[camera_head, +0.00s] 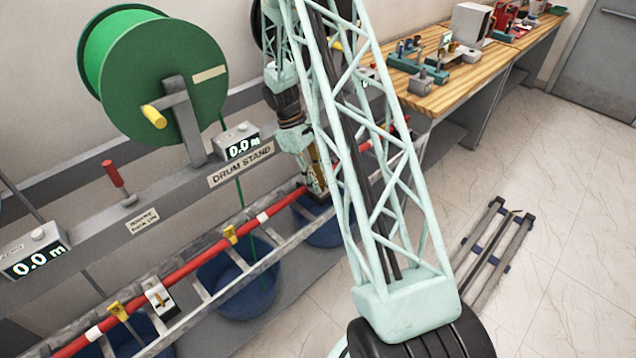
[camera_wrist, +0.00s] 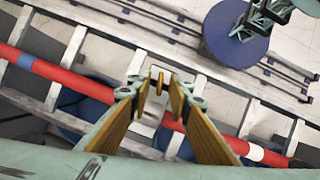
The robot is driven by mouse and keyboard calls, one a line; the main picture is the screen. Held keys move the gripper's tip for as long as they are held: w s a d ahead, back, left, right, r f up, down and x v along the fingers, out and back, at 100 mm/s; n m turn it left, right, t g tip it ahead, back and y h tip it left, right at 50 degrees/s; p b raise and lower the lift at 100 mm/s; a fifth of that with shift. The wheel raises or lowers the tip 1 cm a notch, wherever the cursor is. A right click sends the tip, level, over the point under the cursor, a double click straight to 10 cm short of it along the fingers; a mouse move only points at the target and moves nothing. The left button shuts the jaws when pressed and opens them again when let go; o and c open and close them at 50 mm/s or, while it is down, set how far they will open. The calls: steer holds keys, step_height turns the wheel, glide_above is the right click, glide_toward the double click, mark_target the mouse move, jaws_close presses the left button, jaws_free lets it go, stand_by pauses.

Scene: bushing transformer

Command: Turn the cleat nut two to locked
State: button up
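A red cable (camera_head: 190,262) runs along a metal ladder tray. I cannot read which is number two. My gripper (camera_head: 318,188) points down at the cable, right of the middle cleat. In the wrist view my gripper (camera_wrist: 158,95) has its two yellow-padded fingers apart. A small yellow piece on a pale bracket (camera_wrist: 160,82) shows between the fingertips; contact and its turned position cannot be told.
A green cable drum (camera_head: 150,75) stands behind the tray, with a meter (camera_head: 238,143) and a red-handled lever (camera_head: 113,175). Blue tubs (camera_head: 240,285) lie below the tray. A wooden bench (camera_head: 450,95) holds tools. The floor at right is mostly clear.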

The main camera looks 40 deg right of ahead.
jaws_close()
steer(key=shift+d+m+y, duration=0.1)
steer(key=shift+m+y, duration=0.6)
steer(key=shift+m, duration=0.9)
jaws_free()
steer(key=shift+w+r, duration=0.1)
steer(key=shift+r, duration=0.1)
